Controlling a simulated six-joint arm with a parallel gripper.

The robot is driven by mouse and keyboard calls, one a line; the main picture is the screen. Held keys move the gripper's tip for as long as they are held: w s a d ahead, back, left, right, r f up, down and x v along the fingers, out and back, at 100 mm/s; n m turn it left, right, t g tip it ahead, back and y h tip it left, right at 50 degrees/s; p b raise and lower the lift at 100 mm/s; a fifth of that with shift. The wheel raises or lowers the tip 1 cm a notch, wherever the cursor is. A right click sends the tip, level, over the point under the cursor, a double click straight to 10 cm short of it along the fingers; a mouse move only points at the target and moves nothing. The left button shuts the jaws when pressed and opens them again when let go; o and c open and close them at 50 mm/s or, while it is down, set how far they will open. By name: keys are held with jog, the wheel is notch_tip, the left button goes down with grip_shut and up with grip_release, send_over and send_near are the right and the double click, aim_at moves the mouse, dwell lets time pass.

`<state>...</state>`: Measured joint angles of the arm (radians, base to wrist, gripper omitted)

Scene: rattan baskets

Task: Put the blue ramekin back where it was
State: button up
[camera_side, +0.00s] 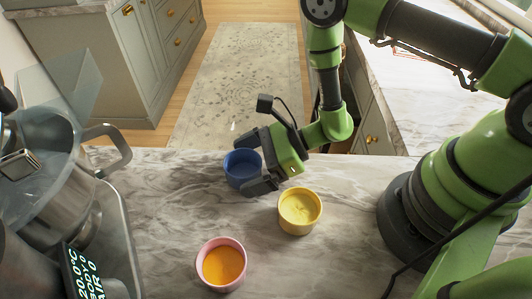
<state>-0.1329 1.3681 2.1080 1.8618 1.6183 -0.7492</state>
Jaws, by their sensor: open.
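The blue ramekin (240,169) stands upright on the marble counter near its far edge. My gripper (254,162) is low over the counter with its dark jaws open. One finger is at the ramekin's far right side and the other is at its near right side. Part of the ramekin's right side is hidden by the gripper. I cannot tell whether the fingers touch it.
A pink ramekin (221,264) with orange contents stands nearer the front. A metal kitchen machine (60,180) fills the left. The marble counter (170,215) is clear between.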

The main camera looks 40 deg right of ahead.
jog(key=v, duration=1.2)
jog(key=s+a+r+n+g, duration=0.2)
jog(key=r+n+g, duration=0.1)
jog(key=r+n, duration=0.35)
jog(key=s+a+r+n+g, duration=0.1)
jog(key=s+r+n+g, duration=0.15)
jog(key=r+n, duration=0.45)
jog(key=s+d+r+n+t+h, duration=0.2)
jog(key=d+r+n+t+h, duration=0.1)
jog(key=r+h, duration=0.1)
jog(key=s+d+r+n+t+h, duration=0.2)
jog(key=d+r+n+t+h, duration=0.1)
jog(key=r, duration=0.4)
jog(key=shift+s+d+r+n+h, duration=0.35)
jog(key=shift+d+n+h, duration=0.1)
jog(key=shift+h, duration=0.55)
